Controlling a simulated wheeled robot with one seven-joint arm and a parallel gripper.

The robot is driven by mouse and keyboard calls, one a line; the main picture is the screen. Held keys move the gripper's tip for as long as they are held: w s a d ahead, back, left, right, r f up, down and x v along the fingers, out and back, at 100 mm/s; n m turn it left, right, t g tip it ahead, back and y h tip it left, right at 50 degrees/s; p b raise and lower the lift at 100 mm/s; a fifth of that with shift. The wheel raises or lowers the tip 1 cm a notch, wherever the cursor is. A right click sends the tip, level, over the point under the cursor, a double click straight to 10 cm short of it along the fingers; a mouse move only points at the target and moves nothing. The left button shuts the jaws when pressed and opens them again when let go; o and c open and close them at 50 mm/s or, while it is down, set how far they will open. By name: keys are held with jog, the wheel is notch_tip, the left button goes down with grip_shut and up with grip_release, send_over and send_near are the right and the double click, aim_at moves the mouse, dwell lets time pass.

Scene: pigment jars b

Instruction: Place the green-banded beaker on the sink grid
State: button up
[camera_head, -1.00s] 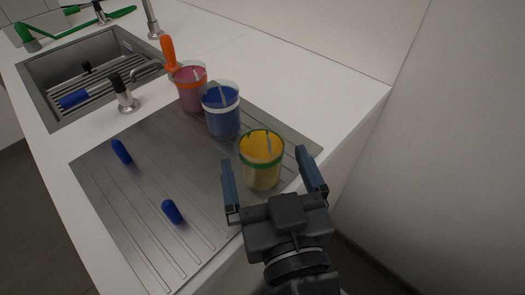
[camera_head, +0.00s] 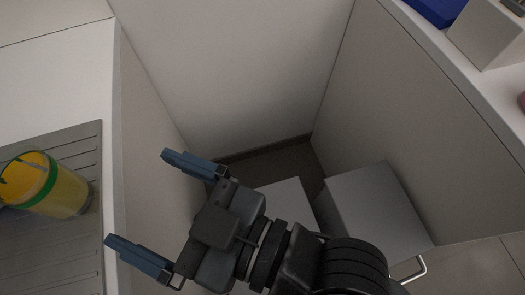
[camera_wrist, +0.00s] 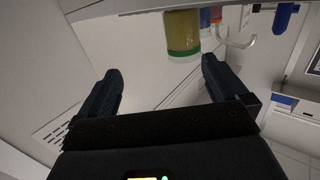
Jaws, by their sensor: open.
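The green-banded beaker (camera_head: 45,185) holds yellow contents and stands on the ribbed metal drainboard (camera_head: 60,270) at the left edge of the head view. It also shows in the wrist view (camera_wrist: 183,36), near the top and beyond the fingers. My gripper (camera_head: 165,208) is open and empty. In the head view it is to the right of the beaker, apart from it, past the counter's edge. In the wrist view the fingers (camera_wrist: 160,82) are spread with nothing between them.
The white counter (camera_head: 60,80) ends just right of the drainboard. A corner gap with floor lies beyond it. A grey box-like cabinet (camera_head: 375,210) stands low at the right. A second counter at upper right carries a blue object (camera_head: 436,8) and a pale block (camera_head: 490,32).

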jog(key=d+f+m+t+h, duration=0.4)
jog(key=d+h, duration=0.1)
jog(key=d, duration=0.6)
jog(key=d+f+m+t+h, duration=0.3)
jog(key=d+f+m+h, duration=0.15)
jog(key=d, duration=0.75)
jog(key=s+d+r+m+t+h, duration=0.1)
jog(key=s+d+m+h, duration=0.4)
jog(key=s, duration=0.7)
jog(key=d+h, duration=0.2)
jog(key=d, duration=0.2)
jog(key=shift+s+d, duration=0.3)
jog(key=shift+s, duration=0.1)
